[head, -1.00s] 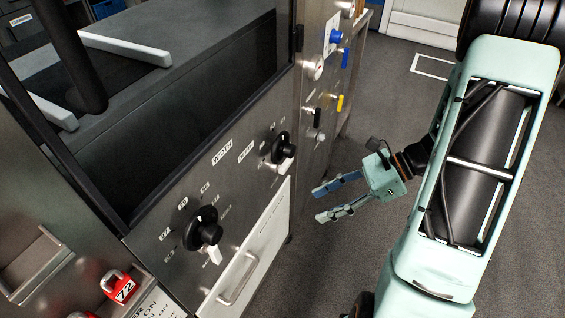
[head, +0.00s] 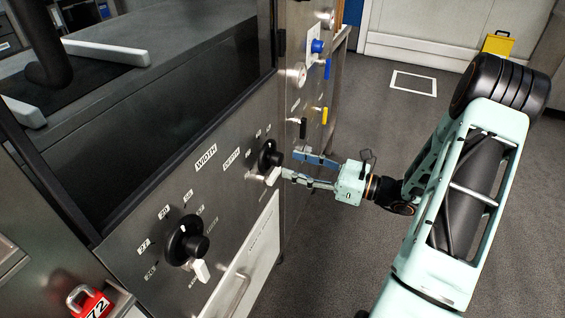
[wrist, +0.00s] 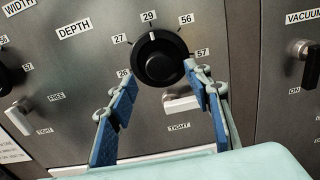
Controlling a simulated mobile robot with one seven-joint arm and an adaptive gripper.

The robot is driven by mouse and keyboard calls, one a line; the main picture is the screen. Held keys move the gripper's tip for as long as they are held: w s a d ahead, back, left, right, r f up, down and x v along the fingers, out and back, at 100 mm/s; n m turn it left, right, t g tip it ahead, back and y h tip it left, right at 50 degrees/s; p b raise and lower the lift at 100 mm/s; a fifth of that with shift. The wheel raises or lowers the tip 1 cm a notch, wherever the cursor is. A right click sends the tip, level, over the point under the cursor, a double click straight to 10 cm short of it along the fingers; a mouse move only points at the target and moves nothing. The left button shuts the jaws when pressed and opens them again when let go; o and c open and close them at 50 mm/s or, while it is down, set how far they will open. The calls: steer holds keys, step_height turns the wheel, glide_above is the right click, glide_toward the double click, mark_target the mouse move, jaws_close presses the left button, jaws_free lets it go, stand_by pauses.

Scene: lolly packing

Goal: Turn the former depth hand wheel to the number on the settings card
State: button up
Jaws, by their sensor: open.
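The DEPTH hand wheel (head: 270,158) is a round black knob on the steel panel. In the wrist view the wheel (wrist: 160,60) has a number scale around it: 26, 27, 29, 56 and 57 show. A white mark on its upper rim points at about 29. My gripper (head: 291,164) is open, its two blue-padded fingers reaching toward the wheel from the right. In the wrist view the fingertips lie at the wheel's lower left and right; contact cannot be told. A white lever (wrist: 182,103) lies sideways under the wheel, above a TIGHT label. I cannot identify the settings card.
The WIDTH hand wheel (head: 187,241) with its own white lever (head: 201,270) is nearer on the panel. A black VACUUM lever (wrist: 311,68) is at the right. A drawer front (head: 245,262) is below.

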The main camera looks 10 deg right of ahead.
mark_target(281, 161)
steer(key=shift+x, duration=2.1)
steer(key=shift+c, duration=0.4)
steer(key=c, duration=1.1)
